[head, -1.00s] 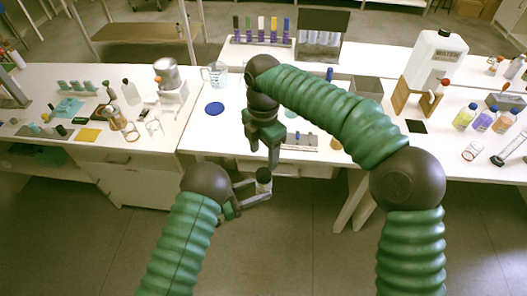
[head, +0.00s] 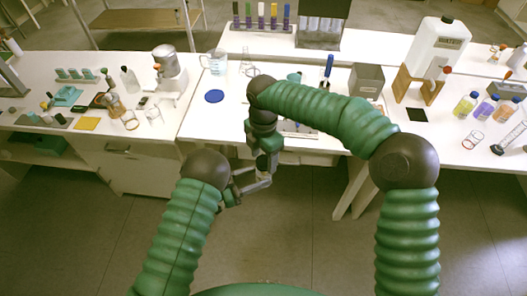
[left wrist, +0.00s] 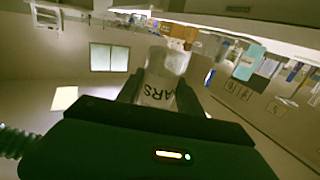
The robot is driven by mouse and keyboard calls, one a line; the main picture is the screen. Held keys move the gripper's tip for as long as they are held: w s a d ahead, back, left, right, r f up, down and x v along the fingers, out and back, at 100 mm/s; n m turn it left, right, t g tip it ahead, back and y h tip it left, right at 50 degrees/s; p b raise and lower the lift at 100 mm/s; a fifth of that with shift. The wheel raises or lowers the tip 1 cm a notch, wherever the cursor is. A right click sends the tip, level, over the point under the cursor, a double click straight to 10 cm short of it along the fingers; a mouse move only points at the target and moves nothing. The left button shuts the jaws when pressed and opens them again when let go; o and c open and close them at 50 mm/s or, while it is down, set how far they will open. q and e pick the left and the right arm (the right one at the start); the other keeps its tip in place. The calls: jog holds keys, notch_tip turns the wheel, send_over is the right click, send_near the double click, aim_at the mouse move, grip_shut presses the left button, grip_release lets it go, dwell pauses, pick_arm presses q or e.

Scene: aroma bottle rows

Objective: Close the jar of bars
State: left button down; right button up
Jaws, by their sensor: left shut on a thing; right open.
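A small jar shows in the left wrist view (left wrist: 163,82) as a clear container with the letters "ARS" readable on it. My left gripper (head: 256,182) is shut on the jar and holds it in front of the middle table's front edge. In the head view only a dark part of the jar (head: 262,163) shows between the grippers. My right gripper (head: 264,149) is open, pointing down right over the jar. Its fingers hide much of the jar. I cannot tell whether a lid is on it or whether the right fingers touch it.
A blue disc (head: 214,96) lies on the white middle table (head: 205,125). A beaker (head: 215,62), a blue-handled tool (head: 328,68) and a grey box (head: 366,81) stand behind my right arm. Floor is free below the jar.

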grip_shut()
jog(key=m, duration=0.6)
jog(key=shift+m, duration=0.3)
jog(key=m, duration=0.3)
jog(key=shift+a, duration=0.1)
jog(key=m, duration=0.7)
jog(key=shift+m, duration=0.4)
jog(key=m, duration=0.8)
jog(key=shift+o, duration=0.8)
grip_release()
